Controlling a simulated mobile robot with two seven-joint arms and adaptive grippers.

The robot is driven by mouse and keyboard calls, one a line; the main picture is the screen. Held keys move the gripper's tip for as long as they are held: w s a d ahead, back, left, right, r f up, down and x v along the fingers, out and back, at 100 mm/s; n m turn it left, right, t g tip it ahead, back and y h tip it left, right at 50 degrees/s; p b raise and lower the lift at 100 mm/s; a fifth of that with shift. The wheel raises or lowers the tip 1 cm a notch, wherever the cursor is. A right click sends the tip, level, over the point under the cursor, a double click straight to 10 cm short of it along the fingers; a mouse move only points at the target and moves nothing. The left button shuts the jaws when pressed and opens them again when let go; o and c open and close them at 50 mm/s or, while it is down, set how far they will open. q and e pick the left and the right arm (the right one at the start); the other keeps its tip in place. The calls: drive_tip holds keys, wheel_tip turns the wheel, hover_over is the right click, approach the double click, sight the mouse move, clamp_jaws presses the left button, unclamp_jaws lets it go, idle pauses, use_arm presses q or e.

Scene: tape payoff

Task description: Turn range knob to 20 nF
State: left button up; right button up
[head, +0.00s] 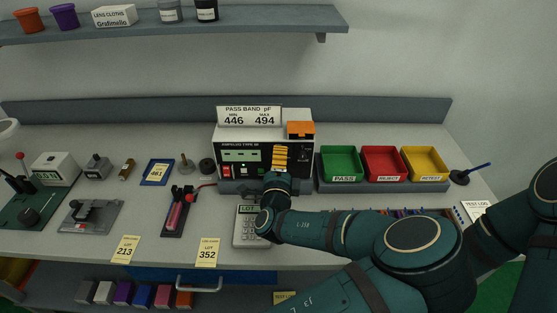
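The capacitance meter (228,168) is a black-faced box at the back middle of the bench. It has a green display (242,155) and a lit red button (228,170). My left gripper (280,157), with yellow-orange fingers, is at the right half of the meter's front panel.
A sign (249,116) reading 446 to 494 and an orange block (300,130) are on the meter. Green (341,164), red (383,163) and yellow (425,163) bins stand right of it. A keypad device (246,232) is in front, beside my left wrist.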

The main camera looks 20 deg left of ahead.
use_arm(q)
drive_tip(key=shift+o, duration=0.4)
wheel_tip(320, 180, up, 10)
idle(0.4)
